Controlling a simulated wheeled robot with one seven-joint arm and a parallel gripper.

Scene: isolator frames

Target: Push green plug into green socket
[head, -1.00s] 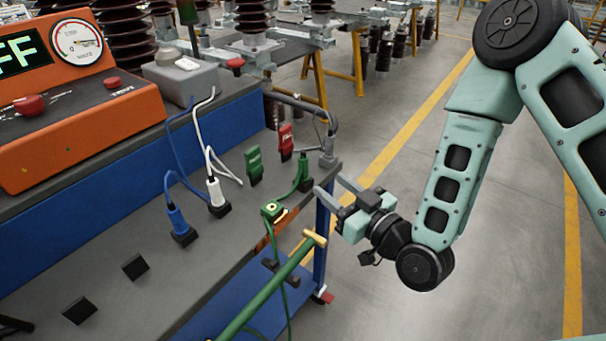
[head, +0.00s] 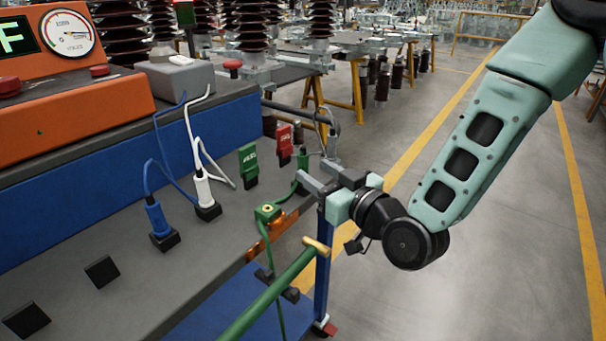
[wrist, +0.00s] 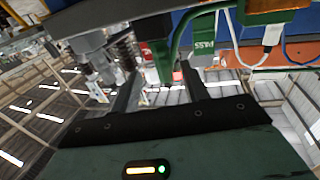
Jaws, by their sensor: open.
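The green plug (head: 303,161) stands roughly upright on a black base at the bench's right end, with a green cable. I cannot tell how deep it sits. A dark base also shows above it in the wrist view, where the plug (wrist: 161,62) appears inverted. My gripper (head: 313,174) is open and empty at the bench's right edge, its fingers pointing toward the plug. In the wrist view the plug shows in the gap between the fingertips (wrist: 158,78); contact cannot be told. The finger hides part of the plug's lower end in the head view.
Left of the plug stand a green PASS block (head: 248,165) and a red block (head: 285,144). White (head: 203,190) and blue (head: 157,218) plugs stand farther left. Open floor lies right.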

